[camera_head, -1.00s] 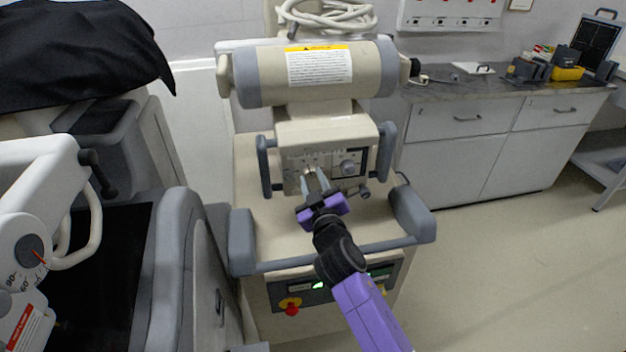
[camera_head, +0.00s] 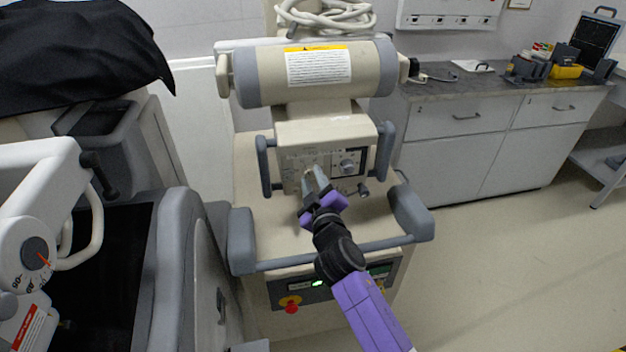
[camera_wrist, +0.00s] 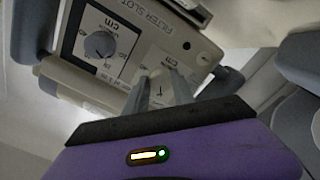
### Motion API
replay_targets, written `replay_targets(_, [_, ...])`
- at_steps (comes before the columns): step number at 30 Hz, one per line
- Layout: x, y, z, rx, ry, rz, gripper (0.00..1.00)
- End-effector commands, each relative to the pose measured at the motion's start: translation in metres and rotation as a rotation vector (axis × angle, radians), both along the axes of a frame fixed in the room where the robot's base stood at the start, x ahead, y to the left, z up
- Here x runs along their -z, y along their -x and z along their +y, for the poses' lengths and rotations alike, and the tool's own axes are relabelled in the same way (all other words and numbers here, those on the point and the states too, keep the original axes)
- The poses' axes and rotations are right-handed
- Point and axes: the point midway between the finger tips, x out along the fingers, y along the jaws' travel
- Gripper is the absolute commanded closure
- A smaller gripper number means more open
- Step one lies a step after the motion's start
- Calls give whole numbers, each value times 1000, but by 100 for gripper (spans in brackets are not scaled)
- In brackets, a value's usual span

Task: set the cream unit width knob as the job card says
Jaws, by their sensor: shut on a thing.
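The cream unit (camera_head: 245,180) stands in the middle of the head view, with a control panel (camera_head: 333,185) on its front. My gripper (camera_head: 311,174) reaches up to the left half of this panel. In the wrist view my gripper's fingers (camera_wrist: 161,88) are shut on a panel knob, which they mostly hide. I cannot read that knob's setting or be sure of its label. A second round dark knob (camera_wrist: 100,44) with a printed scale and "cm" beside it is free; it also shows right of my fingers in the head view (camera_head: 347,167). No readable job card shows.
A grey handrail (camera_head: 330,256) runs below my wrist, with a red button (camera_head: 291,307) under it. Grey handles (camera_head: 385,150) flank the panel. A white machine with an angle dial (camera_head: 36,252) stands at the left.

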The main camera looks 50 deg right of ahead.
Motion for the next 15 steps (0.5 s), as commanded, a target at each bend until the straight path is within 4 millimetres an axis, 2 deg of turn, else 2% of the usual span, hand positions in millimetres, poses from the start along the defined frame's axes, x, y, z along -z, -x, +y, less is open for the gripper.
replay_targets(1, [1,0,0,0,-1,1,100])
replay_targets(2, [1,0,0,0,-1,1,66])
replay_targets(5, [1,0,0,0,-1,1,48])
replay_targets(15, [1,2,1,-1,-1,0,48])
